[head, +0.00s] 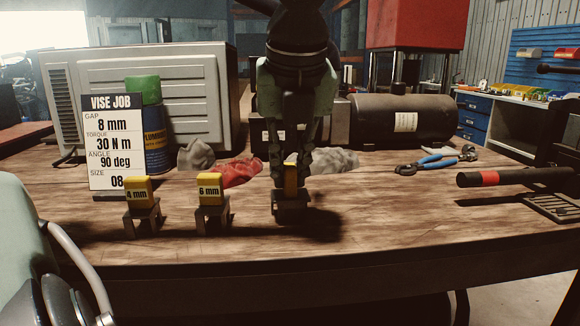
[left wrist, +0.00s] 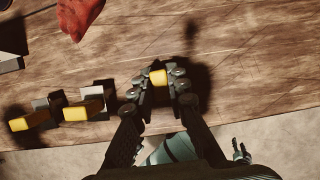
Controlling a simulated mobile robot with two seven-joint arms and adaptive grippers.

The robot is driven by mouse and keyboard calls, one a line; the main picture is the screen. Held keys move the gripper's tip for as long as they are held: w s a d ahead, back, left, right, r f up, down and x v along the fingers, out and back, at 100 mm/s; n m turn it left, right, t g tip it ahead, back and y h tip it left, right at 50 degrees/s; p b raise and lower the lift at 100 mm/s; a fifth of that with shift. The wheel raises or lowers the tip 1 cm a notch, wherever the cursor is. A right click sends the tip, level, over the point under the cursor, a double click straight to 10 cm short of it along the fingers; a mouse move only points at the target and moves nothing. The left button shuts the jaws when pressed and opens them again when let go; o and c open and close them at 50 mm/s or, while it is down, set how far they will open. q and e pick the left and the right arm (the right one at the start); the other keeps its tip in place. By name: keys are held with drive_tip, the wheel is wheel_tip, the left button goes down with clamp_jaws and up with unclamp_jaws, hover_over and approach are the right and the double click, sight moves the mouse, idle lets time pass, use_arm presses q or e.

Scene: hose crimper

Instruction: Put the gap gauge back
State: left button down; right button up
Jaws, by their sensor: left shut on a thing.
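A yellow gap gauge (head: 291,181) is between the fingers of my left gripper (head: 290,172), which reaches down from the top centre. The gripper is shut on it. The gauge is upright at the top of the rightmost small dark stand (head: 291,208); I cannot tell whether it is fully seated. Its label is hidden. In the left wrist view the yellow gauge (left wrist: 158,76) shows between the fingertips (left wrist: 157,88). The 4 mm gauge (head: 138,193) and the 6 mm gauge (head: 210,190) sit on their own stands to the left. My right gripper is not identifiable in either view.
A VISE JOB card (head: 117,145) reading gap 8 mm stands at left. A red rag (head: 241,172) and grey rags lie behind the stands. The table between is clear.

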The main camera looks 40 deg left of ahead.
use_arm(q)
drive_tip(key=shift+f, duration=0.15)
drive_tip(key=c, duration=1.9)
unclamp_jaws()
drive_tip(key=shift+c, duration=0.2)
drive_tip(key=o, duration=0.4)
drive_tip(key=shift+o, duration=0.2)
drive_tip(key=shift+r, duration=0.25)
drive_tip(key=v, duration=1.1)
drive_tip(key=shift+d+r, duration=0.2)
drive_tip(key=shift+r, duration=0.15)
use_arm(e)
drive_tip(key=shift+s+f, duration=0.25)
drive_tip(key=shift+f, duration=0.15)
use_arm(q)
drive_tip(key=shift+s, duration=0.15)
